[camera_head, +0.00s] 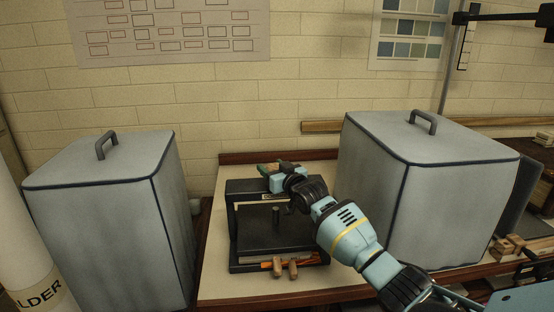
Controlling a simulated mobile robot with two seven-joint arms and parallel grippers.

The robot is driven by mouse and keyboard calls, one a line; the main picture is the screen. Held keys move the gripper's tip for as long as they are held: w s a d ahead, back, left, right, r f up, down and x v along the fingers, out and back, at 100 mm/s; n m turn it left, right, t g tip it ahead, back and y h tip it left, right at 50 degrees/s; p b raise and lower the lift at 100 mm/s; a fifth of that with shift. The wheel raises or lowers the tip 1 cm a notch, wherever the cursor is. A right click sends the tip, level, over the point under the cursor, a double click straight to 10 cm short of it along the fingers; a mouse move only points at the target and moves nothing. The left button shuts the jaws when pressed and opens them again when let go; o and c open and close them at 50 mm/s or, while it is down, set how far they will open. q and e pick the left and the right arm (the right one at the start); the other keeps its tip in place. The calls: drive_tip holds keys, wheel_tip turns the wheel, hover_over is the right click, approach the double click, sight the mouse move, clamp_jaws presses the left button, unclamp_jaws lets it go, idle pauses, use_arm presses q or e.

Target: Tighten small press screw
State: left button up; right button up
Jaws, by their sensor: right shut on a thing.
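The small press (240,222) is a black frame standing on the pale worktable in the middle of the view. A dark vertical screw shaft (276,216) shows inside the frame, above its dark plate. My right gripper (277,174) reaches over the top of the press from the right, at the head of the screw. It is shut on the screw's top, which it mostly hides. A small greenish-brown piece shows beside the fingers. My left gripper is not in view.
The worktable (215,280) is bare at front left. A brick wall stands behind.

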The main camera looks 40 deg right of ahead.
drive_tip(key=shift+r+m+h+p, duration=0.35)
drive_tip(key=shift+m+h+p, duration=0.4)
drive_tip(key=shift+h, duration=0.35)
drive_tip(key=shift+f+m+g+h, duration=0.2)
drive_tip(key=shift+m+g+h, duration=0.25)
drive_tip(key=shift+h, duration=0.15)
drive_tip(key=shift+d+f+m+g+h, duration=0.2)
drive_tip(key=shift+m+h, duration=0.3)
drive_tip(key=shift+h, duration=0.4)
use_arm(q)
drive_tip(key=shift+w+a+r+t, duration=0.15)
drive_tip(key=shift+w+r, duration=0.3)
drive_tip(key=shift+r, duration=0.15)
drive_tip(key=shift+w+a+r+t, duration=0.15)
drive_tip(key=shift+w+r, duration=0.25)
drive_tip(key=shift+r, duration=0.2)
use_arm(e)
drive_tip(key=shift+s+h, duration=0.1)
drive_tip(key=shift+h, duration=0.2)
drive_tip(key=shift+d+r+m+g, duration=0.15)
drive_tip(key=shift+m+g, duration=0.1)
drive_tip(key=shift+m, duration=0.15)
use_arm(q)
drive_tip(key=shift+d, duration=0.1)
use_arm(e)
drive_tip(key=o, duration=1)
